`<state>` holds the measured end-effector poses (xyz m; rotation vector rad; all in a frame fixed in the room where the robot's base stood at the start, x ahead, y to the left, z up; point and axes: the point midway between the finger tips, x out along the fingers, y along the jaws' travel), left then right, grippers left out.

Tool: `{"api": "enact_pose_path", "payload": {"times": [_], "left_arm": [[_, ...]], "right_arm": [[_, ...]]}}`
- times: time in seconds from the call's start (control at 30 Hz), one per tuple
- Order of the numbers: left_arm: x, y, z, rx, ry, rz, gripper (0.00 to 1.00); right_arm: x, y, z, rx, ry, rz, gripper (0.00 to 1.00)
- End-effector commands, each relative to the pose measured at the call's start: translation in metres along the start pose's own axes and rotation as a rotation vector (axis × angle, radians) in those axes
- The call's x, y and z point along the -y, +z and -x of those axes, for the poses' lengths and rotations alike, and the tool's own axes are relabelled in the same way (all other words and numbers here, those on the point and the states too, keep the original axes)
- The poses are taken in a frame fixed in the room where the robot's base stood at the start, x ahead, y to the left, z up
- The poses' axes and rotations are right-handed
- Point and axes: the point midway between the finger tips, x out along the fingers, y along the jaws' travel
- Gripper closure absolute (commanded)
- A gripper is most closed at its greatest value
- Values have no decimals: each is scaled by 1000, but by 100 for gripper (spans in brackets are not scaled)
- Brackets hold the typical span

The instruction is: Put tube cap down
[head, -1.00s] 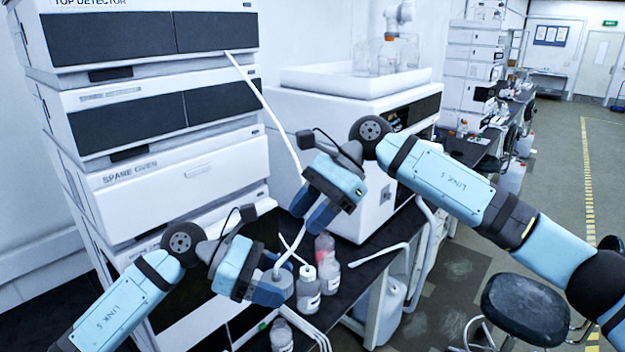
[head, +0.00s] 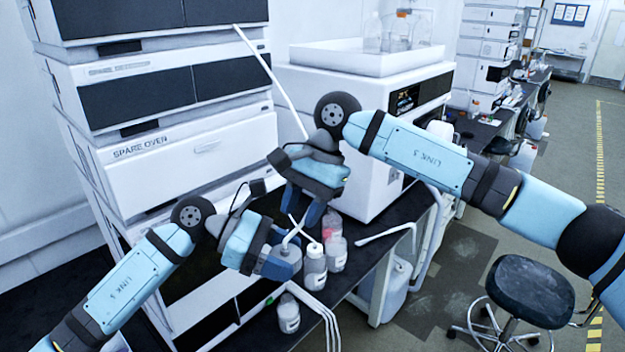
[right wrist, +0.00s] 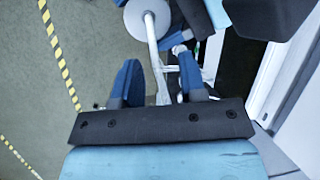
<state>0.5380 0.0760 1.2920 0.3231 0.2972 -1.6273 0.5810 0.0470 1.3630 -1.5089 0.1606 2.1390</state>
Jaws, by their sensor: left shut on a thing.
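The tube cap (head: 287,251) is a pale grey disc-like cap with a white tube rising from it. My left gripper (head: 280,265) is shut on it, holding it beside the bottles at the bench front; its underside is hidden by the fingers. My right gripper (head: 303,208) is above the cap, fingers apart and pointing down. In the right wrist view, the open right fingers (right wrist: 157,88) have a pale tube (right wrist: 152,45) passing between or behind them; contact cannot be told. A pale disc (right wrist: 138,18), apparently the cap, shows at the top.
Several labelled bottles stand close by, including a white-capped one (head: 314,268), a pinkish one (head: 333,240) and a lower one (head: 289,315). The stacked instruments (head: 190,165) rise behind. A bent white tube (head: 385,235) lies on the dark bench. A stool (head: 530,288) stands right.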

Motion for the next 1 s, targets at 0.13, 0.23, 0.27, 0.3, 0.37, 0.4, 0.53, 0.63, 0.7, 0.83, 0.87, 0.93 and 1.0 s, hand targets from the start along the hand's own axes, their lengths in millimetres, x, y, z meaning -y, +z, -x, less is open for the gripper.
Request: {"api": "enact_pose_path", "payload": {"times": [0.13, 0.23, 0.27, 0.3, 0.37, 0.4, 0.53, 0.63, 0.7, 0.83, 0.87, 0.93, 1.0], "left_arm": [[0, 0, 0, 0, 0, 0, 67], [0, 0, 0, 0, 0, 0, 67], [0, 0, 0, 0, 0, 0, 67], [0, 0, 0, 0, 0, 0, 67], [0, 0, 0, 0, 0, 0, 67], [0, 0, 0, 0, 0, 0, 67], [0, 0, 0, 0, 0, 0, 67], [0, 0, 0, 0, 0, 0, 67], [0, 0, 0, 0, 0, 0, 67], [1, 0, -1, 0, -2, -1, 67], [1, 0, -1, 0, -3, -1, 67], [1, 0, -1, 1, -3, -1, 28], [1, 0, -1, 1, -3, -1, 12]], "right_arm": [[0, 0, -18, 2, -1, 0, 62], [0, 0, -24, 1, 0, 0, 62], [0, 0, -25, 1, -1, 0, 62], [0, 0, -26, 0, -1, 0, 62], [0, 0, -27, 0, -1, 0, 62], [0, 0, -27, 0, -1, 0, 62], [0, 0, -27, 0, -1, 0, 62], [0, 0, -26, 0, -1, 0, 78], [0, 0, -26, 0, -1, 0, 94], [1, 0, -26, 0, -3, 0, 100], [1, 0, -26, 0, -3, 0, 100], [1, 1, -26, 0, -4, 1, 100], [1, 1, -26, 0, -4, 1, 100]]}}
